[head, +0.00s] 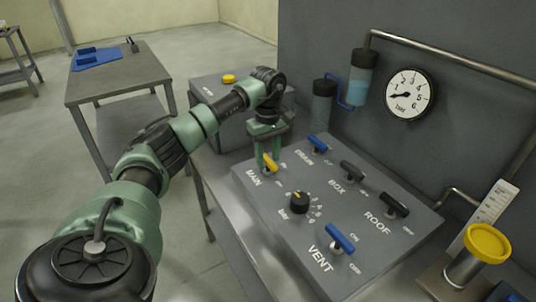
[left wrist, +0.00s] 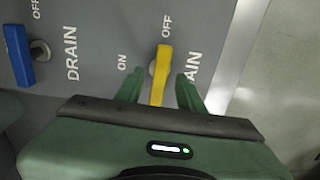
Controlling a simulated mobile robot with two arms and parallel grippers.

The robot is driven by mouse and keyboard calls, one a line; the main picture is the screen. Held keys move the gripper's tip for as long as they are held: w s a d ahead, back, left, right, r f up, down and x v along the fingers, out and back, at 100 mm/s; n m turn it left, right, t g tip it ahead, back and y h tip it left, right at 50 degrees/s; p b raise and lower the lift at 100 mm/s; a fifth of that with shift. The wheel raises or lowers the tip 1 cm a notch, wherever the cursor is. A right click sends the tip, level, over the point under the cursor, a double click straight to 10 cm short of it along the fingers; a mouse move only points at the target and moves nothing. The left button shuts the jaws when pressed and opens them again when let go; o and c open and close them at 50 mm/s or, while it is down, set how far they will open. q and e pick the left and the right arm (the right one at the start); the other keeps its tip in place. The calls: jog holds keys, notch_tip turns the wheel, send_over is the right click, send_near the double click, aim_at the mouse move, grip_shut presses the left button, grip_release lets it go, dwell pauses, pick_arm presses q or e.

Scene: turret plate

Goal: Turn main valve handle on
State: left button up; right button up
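The yellow MAIN handle (head: 270,162) is on the sloped grey valve panel (head: 330,180), near its left corner. In the left wrist view the yellow handle (left wrist: 162,75) has its far end toward the OFF mark, with the ON mark to its left. My left gripper (head: 268,157) is over this handle, pointing down. In the left wrist view its two green fingers (left wrist: 158,92) stand on either side of the handle, with gaps showing, so it is open. The near end of the handle is partly hidden by the gripper body. My right gripper is not in view.
The blue DRAIN handle (head: 318,144) is close behind the gripper. Dark BOX (head: 352,171) and ROOF (head: 395,205) handles, a black knob (head: 299,203) and the blue VENT handle (head: 340,238) share the panel. A gauge (head: 409,94) hangs on the wall.

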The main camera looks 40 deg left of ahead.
pick_arm(q)
grip_shut()
